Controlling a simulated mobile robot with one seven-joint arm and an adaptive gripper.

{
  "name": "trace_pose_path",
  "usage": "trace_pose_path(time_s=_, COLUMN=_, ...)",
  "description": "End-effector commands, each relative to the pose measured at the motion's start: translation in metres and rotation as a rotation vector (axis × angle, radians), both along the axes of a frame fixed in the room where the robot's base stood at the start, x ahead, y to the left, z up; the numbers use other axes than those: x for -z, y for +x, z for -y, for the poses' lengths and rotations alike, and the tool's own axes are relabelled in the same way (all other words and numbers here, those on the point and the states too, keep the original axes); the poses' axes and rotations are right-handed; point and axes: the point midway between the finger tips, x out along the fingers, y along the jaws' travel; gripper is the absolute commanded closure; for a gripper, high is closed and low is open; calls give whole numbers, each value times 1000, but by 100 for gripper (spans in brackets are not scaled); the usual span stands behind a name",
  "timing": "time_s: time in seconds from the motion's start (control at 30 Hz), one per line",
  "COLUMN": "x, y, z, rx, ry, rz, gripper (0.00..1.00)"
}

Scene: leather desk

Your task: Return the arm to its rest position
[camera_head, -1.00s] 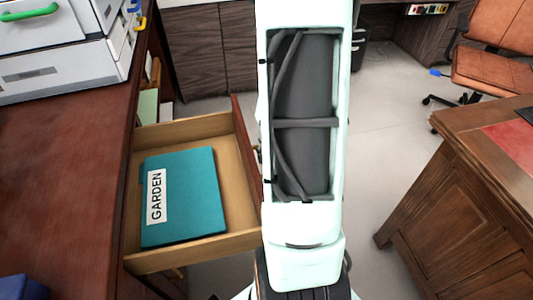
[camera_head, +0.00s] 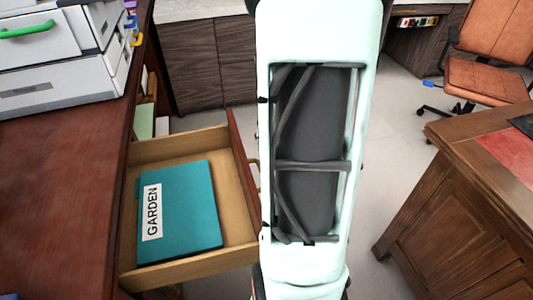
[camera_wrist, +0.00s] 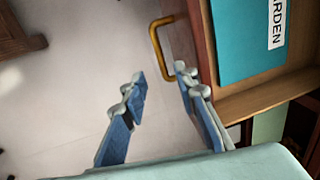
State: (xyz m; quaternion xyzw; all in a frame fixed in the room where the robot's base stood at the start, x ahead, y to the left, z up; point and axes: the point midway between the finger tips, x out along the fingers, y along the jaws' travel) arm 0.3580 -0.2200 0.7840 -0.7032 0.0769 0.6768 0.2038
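My arm (camera_head: 310,150) stands upright in the middle of the head view. My gripper is hidden there behind or below the arm. In the wrist view my gripper (camera_wrist: 160,88) has its two blue-padded fingers apart with nothing between them. The fingertips are near the brass drawer handle (camera_wrist: 165,45), apart from it as far as I can tell. The open drawer (camera_head: 240,190) is to the left of the arm in the head view. A teal book labelled GARDEN (camera_head: 185,235) lies in it; part of the book also shows in the wrist view (camera_wrist: 235,45).
The dark red desk (camera_head: 60,200) bears a white drawer unit (camera_head: 60,80) at the left. A wooden desk (camera_head: 460,210) stands at the right. An orange chair (camera_head: 490,80) is at the back right. Grey floor lies open between the desks.

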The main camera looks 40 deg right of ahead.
Motion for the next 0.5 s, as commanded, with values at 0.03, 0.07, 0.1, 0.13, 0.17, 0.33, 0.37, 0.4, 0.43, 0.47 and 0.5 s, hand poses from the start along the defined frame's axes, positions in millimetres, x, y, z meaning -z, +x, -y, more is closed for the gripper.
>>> trace_pose_path(time_s=0.03, x=-6, y=0, z=2, rx=0, ry=-2, rz=1, gripper=73)
trace_pose_path(time_s=0.07, x=-9, y=0, z=2, rx=0, ry=-1, rz=2, gripper=73)
trace_pose_path(time_s=0.1, x=-12, y=0, z=2, rx=0, ry=-1, rz=2, gripper=73)
trace_pose_path(time_s=0.13, x=-13, y=-1, z=3, rx=0, ry=0, rz=1, gripper=73)
trace_pose_path(time_s=0.17, x=-15, y=-1, z=3, rx=0, ry=0, rz=1, gripper=73)
trace_pose_path(time_s=0.33, x=-17, y=-1, z=3, rx=0, ry=1, rz=-1, gripper=73)
trace_pose_path(time_s=0.37, x=-17, y=-1, z=3, rx=0, ry=1, rz=0, gripper=73)
trace_pose_path(time_s=0.4, x=-16, y=-1, z=3, rx=0, ry=1, rz=0, gripper=73)
trace_pose_path(time_s=0.43, x=-16, y=-1, z=3, rx=0, ry=0, rz=0, gripper=73)
trace_pose_path(time_s=0.47, x=-16, y=-1, z=3, rx=0, ry=0, rz=0, gripper=73)
trace_pose_path(time_s=0.5, x=-16, y=-1, z=3, rx=0, ry=0, rz=0, gripper=73)
